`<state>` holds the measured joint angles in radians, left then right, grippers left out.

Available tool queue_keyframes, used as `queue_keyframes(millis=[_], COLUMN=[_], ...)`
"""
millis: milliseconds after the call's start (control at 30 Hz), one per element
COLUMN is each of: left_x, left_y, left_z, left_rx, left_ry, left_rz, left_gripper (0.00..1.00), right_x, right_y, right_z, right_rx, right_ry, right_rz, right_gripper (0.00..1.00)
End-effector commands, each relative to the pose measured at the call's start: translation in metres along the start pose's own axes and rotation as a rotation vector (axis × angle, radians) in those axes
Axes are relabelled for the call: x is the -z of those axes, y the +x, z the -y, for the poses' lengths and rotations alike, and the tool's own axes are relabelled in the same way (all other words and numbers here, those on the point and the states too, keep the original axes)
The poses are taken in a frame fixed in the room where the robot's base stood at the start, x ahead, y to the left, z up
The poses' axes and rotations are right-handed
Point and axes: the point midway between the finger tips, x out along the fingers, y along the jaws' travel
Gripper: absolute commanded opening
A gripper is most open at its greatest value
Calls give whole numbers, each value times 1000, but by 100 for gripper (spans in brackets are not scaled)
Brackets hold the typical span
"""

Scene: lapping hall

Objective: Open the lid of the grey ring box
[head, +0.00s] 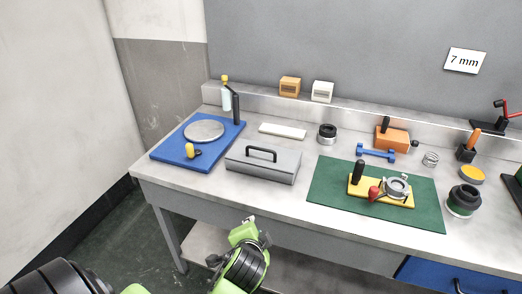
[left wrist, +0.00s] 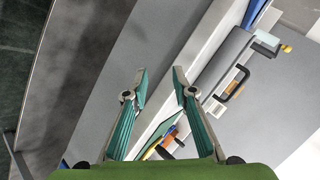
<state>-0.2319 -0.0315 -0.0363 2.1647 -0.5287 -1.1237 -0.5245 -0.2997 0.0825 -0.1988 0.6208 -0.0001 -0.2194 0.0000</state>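The grey ring box (head: 263,165) stands near the front edge of the bench, left of the green mat. Its lid lies shut, with a black bar handle (head: 261,153) on top. The box (left wrist: 222,60) and its handle (left wrist: 238,84) also show in the left wrist view, right of the fingers. My left gripper (left wrist: 160,80) is open and empty, apart from the box. In the head view my left wrist is in front of the bench, below the box; its fingertips are not clear there. My right gripper is not in view.
A blue board (head: 170,155) with a round grey plate (head: 204,130) lies left of the box. A white bar (head: 282,131) lies behind it. The green mat (head: 325,195) carries a yellow fixture (head: 398,199). The bench front edge lies between my gripper and the box.

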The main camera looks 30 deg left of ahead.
Motion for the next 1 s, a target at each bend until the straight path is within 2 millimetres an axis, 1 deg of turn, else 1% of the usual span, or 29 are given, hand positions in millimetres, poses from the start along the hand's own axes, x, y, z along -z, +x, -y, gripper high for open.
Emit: queue_keyframes(millis=[33,100,200,300,433,567,667,900,1000], left_x=[17,38,65,85,97,99,101,106,108], left_y=[7,13,16,16,17,29,44,92,109], left_z=[26,60,98,123,137,143,152,174,182], left_rx=[83,196,332,424,473,476,476,473,473], left_ry=[63,175,327,443,511,518,515,513,514], left_rz=[-15,-23,-18,-6,4,6,5,5,4], left_gripper=[25,25,25,25,25,25,25,25,25], right_x=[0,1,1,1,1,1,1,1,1], right_y=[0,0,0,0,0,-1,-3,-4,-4], right_z=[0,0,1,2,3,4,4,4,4], right_rx=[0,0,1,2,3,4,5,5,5], right_ry=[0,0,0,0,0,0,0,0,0], right_rz=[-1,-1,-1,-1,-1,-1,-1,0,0], right_gripper=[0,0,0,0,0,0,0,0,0])
